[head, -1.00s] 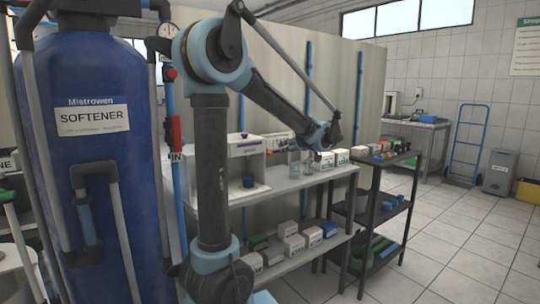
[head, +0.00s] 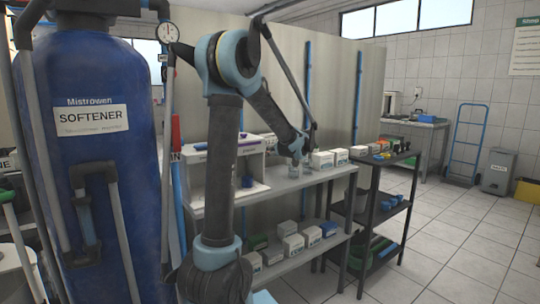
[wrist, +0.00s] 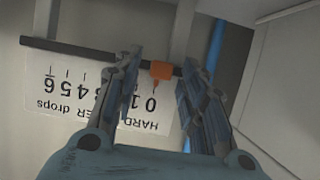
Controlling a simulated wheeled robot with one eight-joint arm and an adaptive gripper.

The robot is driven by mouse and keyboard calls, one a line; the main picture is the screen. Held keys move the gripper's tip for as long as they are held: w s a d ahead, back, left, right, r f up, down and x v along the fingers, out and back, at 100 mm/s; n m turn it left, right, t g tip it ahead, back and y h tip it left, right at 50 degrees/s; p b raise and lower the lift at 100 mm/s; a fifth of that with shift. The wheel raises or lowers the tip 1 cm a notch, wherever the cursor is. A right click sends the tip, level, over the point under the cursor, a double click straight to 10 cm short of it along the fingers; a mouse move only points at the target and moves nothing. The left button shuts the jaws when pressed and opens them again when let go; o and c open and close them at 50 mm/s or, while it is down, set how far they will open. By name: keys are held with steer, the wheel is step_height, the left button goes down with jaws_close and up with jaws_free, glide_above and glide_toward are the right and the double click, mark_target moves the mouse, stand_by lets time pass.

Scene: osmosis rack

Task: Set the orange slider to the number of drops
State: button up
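The orange slider (wrist: 162,70) sits on a dark horizontal rail in the wrist view, with its pointer near the 0. The white scale card (wrist: 70,108) below the rail reads "drops" and shows upside down, its numbers running from 0 towards 6 leftwards. My gripper (wrist: 162,62) is open, with one finger on each side of the slider; the left finger covers part of the numbers. I cannot tell whether either finger touches the slider. In the head view my gripper (head: 296,157) is small above the upper shelf, and the slider cannot be made out.
A white dispenser-like cabinet (head: 205,160) stands on the upper shelf (head: 290,187). White boxes (head: 322,160) stand to the right. A dark rack (head: 375,200) stands farther right. The blue softener tank (head: 90,180) is at the left. The tiled floor at right is open.

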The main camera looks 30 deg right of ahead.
jaws_close()
steer(key=d, duration=0.6)
steer(key=shift+w+d, duration=0.25)
steer(key=shift+d, duration=0.1)
jaws_free()
steer(key=a+v, duration=0.1)
steer(key=v, duration=1)
steer(key=shift+s+d, duration=0.4)
steer(key=shift+r, duration=0.1)
